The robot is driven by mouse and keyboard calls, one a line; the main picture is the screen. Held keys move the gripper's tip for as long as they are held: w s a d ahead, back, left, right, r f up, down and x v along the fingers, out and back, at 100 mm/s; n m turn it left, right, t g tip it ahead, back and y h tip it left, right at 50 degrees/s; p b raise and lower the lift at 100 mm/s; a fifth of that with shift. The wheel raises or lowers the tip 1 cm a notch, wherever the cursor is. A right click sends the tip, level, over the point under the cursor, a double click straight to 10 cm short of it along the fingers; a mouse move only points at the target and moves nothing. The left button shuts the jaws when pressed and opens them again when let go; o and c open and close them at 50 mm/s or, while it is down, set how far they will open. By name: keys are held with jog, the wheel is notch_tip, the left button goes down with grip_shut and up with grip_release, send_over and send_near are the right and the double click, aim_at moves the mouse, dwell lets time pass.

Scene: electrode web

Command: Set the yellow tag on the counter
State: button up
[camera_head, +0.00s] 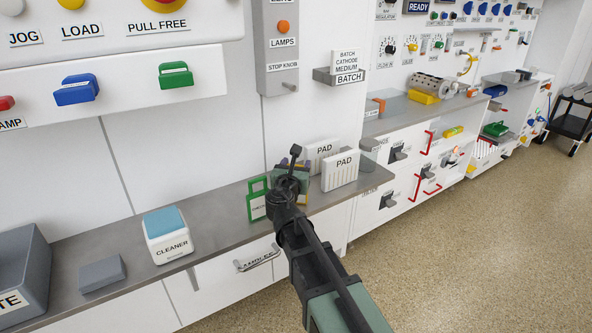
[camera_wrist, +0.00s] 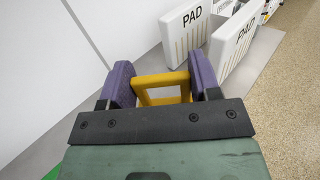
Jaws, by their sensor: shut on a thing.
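The yellow tag (camera_wrist: 163,78) is a flat frame with an open middle. In the wrist view it sits between the two purple fingers of my gripper (camera_wrist: 160,70), which is shut on it. In the head view my gripper (camera_head: 293,170) is over the grey counter (camera_head: 214,215), between a green tag and the pads. Only a small bit of yellow shows there, mostly hidden by my arm. I cannot tell whether the yellow tag touches the counter.
A green tag (camera_head: 257,200) stands just left of my gripper. Two white PAD blocks (camera_head: 341,171) stand close on the right. A CLEANER block (camera_head: 168,240), a grey block (camera_head: 102,275) and a grey bin (camera_head: 22,270) are further left. Bare counter lies between the CLEANER and green tag.

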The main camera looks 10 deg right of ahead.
jog(key=o, duration=1.2)
jog(key=shift+f, duration=0.1)
jog(key=shift+r, duration=0.2)
jog(key=v, duration=1.2)
jog(key=s+d+f+m+g+h, duration=0.1)
jog(key=s+d+f+m+g, duration=0.1)
jog(key=d+f+m+g, duration=0.35)
jog(key=s+d+f+m+g, duration=0.3)
jog(key=m, duration=0.6)
jog(key=s+a+f+m+g+y, duration=0.3)
jog(key=s+f+m+g+y, duration=0.5)
jog(key=m, duration=0.8)
jog(key=s, duration=0.2)
jog(key=shift+s+a+f+y, duration=0.25)
jog(key=shift+s+f+y, duration=0.05)
jog(key=shift+s, duration=0.1)
